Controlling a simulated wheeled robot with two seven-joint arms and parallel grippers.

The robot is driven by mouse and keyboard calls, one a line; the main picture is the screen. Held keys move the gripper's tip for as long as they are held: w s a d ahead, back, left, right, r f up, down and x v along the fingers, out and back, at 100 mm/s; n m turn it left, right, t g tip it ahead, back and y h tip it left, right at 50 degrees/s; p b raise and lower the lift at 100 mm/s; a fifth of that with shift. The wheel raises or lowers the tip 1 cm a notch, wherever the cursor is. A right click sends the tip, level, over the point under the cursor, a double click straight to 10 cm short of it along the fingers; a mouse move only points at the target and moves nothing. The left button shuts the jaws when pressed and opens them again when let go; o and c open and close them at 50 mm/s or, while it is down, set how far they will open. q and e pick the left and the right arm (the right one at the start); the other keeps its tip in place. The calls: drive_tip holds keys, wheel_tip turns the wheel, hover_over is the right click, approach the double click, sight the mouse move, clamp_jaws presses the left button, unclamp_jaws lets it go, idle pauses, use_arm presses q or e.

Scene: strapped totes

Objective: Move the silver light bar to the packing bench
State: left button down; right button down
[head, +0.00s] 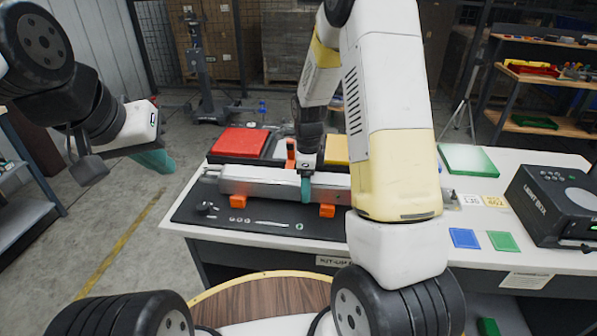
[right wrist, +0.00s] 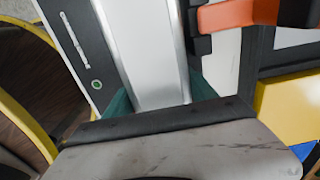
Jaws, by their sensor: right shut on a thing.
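The silver light bar (head: 260,178) is a long grey-white bar lying across orange supports (head: 326,210) on a black mat on the white-topped bench (head: 340,249). My right gripper (head: 305,188) reaches down over the bar's middle and is shut on it. In the right wrist view the bar (right wrist: 142,45) runs between the teal fingers of this gripper (right wrist: 160,98). My right arm hides the bar's right part. My left gripper (head: 155,160) hangs over the floor left of the bench, away from the bar; its jaw opening cannot be made out. I cannot tell which surface is the packing bench.
Behind the bar are a red bin (head: 239,142) and a yellow bin (head: 336,150). Small parts lie on the black mat (head: 215,222). A black light box (head: 560,200), a green tray (head: 468,159) and blue and green cards are at right. The floor at left is open.

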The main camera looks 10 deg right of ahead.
drive_tip(key=shift+c, duration=1)
unclamp_jaws()
wheel_tip(320, 180, up, 8)
drive_tip(key=shift+f, duration=0.1)
